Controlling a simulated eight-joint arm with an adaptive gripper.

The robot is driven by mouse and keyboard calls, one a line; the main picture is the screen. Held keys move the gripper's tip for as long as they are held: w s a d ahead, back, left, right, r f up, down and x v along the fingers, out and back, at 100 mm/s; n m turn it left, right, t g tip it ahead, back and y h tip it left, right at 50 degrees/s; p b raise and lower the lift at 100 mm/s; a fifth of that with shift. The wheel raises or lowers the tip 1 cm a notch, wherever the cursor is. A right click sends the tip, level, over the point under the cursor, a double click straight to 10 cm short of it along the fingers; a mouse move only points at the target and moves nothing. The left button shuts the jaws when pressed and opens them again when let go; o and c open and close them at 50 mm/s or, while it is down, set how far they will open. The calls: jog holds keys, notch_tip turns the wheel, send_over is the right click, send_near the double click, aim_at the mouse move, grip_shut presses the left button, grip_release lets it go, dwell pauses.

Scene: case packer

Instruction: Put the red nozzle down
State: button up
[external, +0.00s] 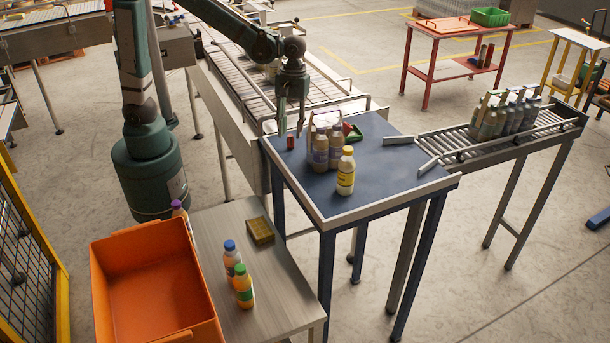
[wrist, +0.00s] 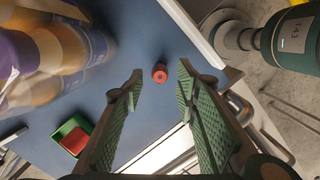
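The red nozzle (external: 291,142) stands on the blue table near its far left edge. In the wrist view the nozzle (wrist: 159,74) shows end-on with a dark hole, between and beyond the fingertips, with blue table visible on both sides of it. My gripper (external: 291,132) points down just above the nozzle. In the wrist view my gripper (wrist: 159,72) has its green-padded fingers wide apart, and neither finger appears to touch the nozzle.
A carrier with bottles (external: 320,155) stands close to the right of my gripper. A yellow bottle (external: 346,172) stands in front of it. A small green tray (external: 355,134) with something red lies behind.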

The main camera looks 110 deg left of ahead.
notch_tip(320, 180, up, 8)
jog(key=a, duration=0.1)
dwell(0.4)
jog(key=shift+a, duration=0.1)
dwell(0.4)
jog(key=s+d+m+t+y, duration=0.1)
jog(key=s+d+m+t, duration=0.2)
jog(key=s+d+m, duration=0.3)
jog(key=s+d+m+t, duration=0.4)
jog(key=s+d+m, duration=0.1)
jog(key=s+m, duration=0.7)
jog(key=shift+s+d+y, duration=0.4)
jog(key=shift+s, duration=0.3)
notch_tip(320, 180, down, 10)
jog(key=b, duration=1)
dwell(0.9)
